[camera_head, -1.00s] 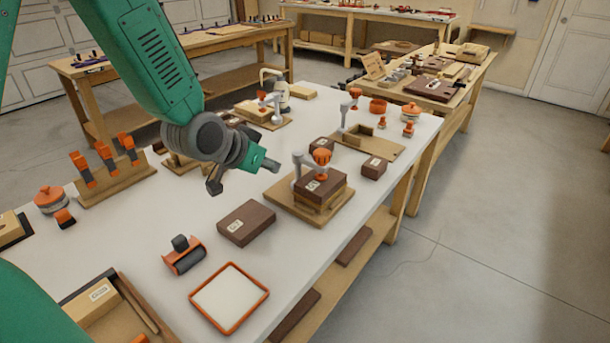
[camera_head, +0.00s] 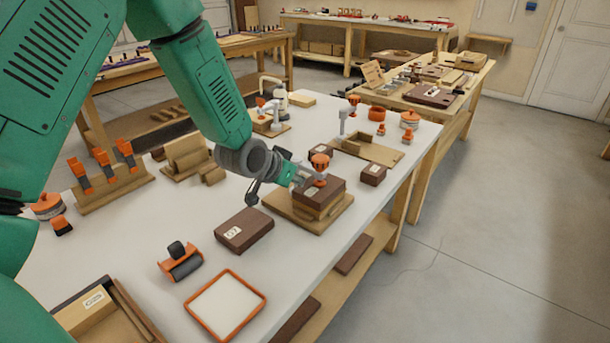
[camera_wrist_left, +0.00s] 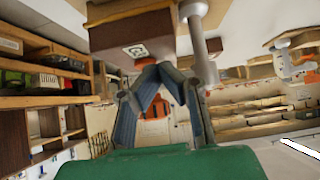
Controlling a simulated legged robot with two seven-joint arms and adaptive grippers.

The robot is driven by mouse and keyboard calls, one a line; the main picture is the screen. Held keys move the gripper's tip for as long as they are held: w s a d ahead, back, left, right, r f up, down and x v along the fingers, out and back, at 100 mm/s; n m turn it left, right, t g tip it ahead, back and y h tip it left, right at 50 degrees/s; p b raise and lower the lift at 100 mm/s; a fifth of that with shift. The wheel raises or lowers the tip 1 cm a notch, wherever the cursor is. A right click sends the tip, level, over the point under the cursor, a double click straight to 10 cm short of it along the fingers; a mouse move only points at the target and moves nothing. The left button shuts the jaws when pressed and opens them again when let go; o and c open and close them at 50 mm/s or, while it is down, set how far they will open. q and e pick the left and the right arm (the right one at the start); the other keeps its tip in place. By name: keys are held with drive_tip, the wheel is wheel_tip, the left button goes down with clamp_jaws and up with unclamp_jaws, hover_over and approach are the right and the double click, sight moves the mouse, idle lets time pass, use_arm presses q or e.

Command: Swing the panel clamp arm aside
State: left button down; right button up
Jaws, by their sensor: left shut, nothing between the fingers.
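The panel clamp stands on a wooden base (camera_head: 283,207), with an orange knob (camera_head: 320,161) above a dark brown panel block (camera_head: 322,193). My left gripper (camera_head: 301,180) is shut and empty, close against the left side of the clamp; it hides part of the grey post and arm. I cannot tell whether it touches them. In the left wrist view the closed fingers (camera_wrist_left: 160,74) point towards the labelled brown block (camera_wrist_left: 135,45). The grey clamp arm (camera_wrist_left: 203,50) is just right of them there. My right gripper is not in view.
A loose brown block (camera_head: 244,231), an orange-rimmed tray (camera_head: 263,300) and an orange-black tool (camera_head: 181,262) lie in front. Another clamp fixture (camera_head: 366,148) and a small brown block (camera_head: 373,174) stand behind and to the right. White bench top is clear between them.

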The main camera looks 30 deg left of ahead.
sight(308, 168)
use_arm(q)
drive_tip(key=shift+w+d+r, duration=0.15)
drive_tip(key=shift+w+r, duration=0.05)
drive_tip(key=shift+w, duration=1.25)
